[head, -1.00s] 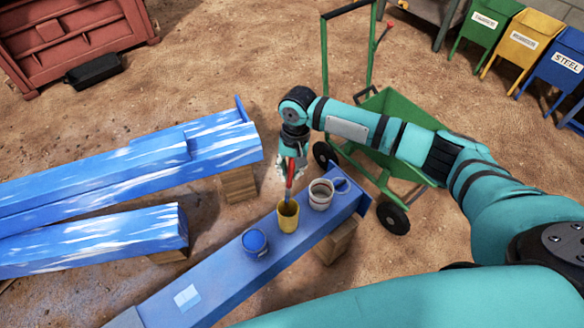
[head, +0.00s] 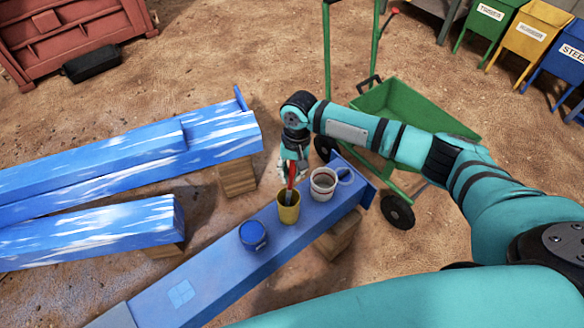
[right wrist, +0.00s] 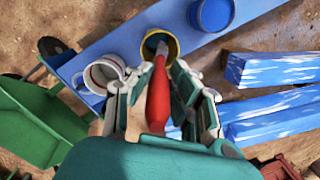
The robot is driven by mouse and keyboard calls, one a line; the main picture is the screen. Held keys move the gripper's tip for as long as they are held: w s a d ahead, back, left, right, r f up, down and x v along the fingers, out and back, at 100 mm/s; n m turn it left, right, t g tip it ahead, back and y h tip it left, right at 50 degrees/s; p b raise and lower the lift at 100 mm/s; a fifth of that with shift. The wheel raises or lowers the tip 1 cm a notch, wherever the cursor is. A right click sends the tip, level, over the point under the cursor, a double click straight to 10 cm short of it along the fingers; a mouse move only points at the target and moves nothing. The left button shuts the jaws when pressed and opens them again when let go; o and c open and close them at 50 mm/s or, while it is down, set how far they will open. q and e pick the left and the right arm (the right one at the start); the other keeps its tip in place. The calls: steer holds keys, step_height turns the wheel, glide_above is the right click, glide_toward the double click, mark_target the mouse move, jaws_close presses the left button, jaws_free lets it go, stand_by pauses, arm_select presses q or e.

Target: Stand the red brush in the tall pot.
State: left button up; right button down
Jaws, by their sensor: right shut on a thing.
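The red brush (head: 291,184) has a red handle and a greyish lower end. My right gripper (head: 291,173) is shut on its handle and holds it roughly upright, slightly tilted. The yellow pot (head: 289,215), which looks the tallest, stands on the blue beam, directly below the gripper. The brush's lower end shows within the pot's mouth in the head view. In the right wrist view the brush (right wrist: 157,98) points into the mouth of the yellow pot (right wrist: 174,43); how deep it sits I cannot tell. My left gripper is out of view.
A white mug (head: 319,192) stands close to the right of the yellow pot, a blue pot (head: 253,237) to its left. All stand on the blue beam (head: 205,273). A green cart (head: 395,105) is behind the beam's right end. Blue-white beams (head: 95,165) lie at left.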

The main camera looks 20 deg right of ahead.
mark_target(292, 186)
steer(key=shift+f+b, duration=0.95)
steer(key=shift+f, duration=2.35)
steer(key=c, duration=1.1)
jaws_free()
steer(key=r, duration=0.8)
steer(key=d+r, duration=0.1)
steer(key=r, duration=0.3)
steer(key=shift+w+d, duration=0.1)
steer(key=shift+w, duration=0.25)
